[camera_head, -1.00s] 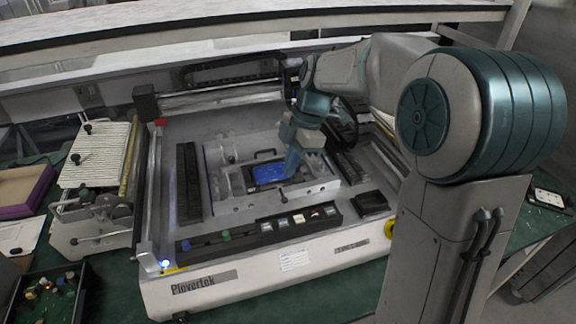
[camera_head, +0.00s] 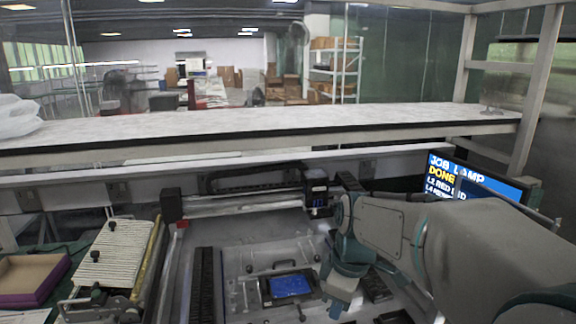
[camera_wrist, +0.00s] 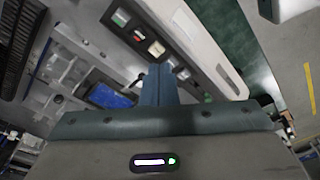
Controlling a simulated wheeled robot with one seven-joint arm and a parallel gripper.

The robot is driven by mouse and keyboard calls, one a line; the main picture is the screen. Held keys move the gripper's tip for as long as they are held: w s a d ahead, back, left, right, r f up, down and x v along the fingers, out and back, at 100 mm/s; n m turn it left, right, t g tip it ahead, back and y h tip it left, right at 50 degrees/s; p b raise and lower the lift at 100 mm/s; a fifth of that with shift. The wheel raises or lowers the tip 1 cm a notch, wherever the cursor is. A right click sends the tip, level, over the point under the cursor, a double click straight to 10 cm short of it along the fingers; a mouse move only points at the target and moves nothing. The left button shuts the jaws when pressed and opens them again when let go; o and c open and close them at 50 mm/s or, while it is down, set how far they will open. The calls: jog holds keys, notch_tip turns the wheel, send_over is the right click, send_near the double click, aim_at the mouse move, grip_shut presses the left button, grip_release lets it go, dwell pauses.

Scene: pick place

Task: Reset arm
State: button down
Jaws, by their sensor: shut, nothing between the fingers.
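My arm reaches in from the right over the machine bed in the head view. My gripper (camera_wrist: 159,85) shows in the wrist view with its two blue-grey fingers together and nothing between them. The same device (camera_wrist: 110,97) shows in the wrist view to the left of the fingers.
A monitor (camera_head: 470,182) stands behind my arm and reads "JOB LAMP DONE". A ribbed white plate (camera_head: 115,252) and a purple-edged tray (camera_head: 32,278) are at the left. A long shelf (camera_head: 250,125) crosses behind the machine. In the wrist view, the control strip (camera_wrist: 150,40) lies beyond the fingers.

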jog(key=s+d+f+m+t+h, duration=0.1)
jog(key=s+d+m, duration=0.4)
jog(key=s+m, duration=0.6)
jog(key=shift+s+d+f+m+t, duration=0.35)
jog(key=shift+f+m+t, duration=0.35)
jog(key=shift+m, duration=0.2)
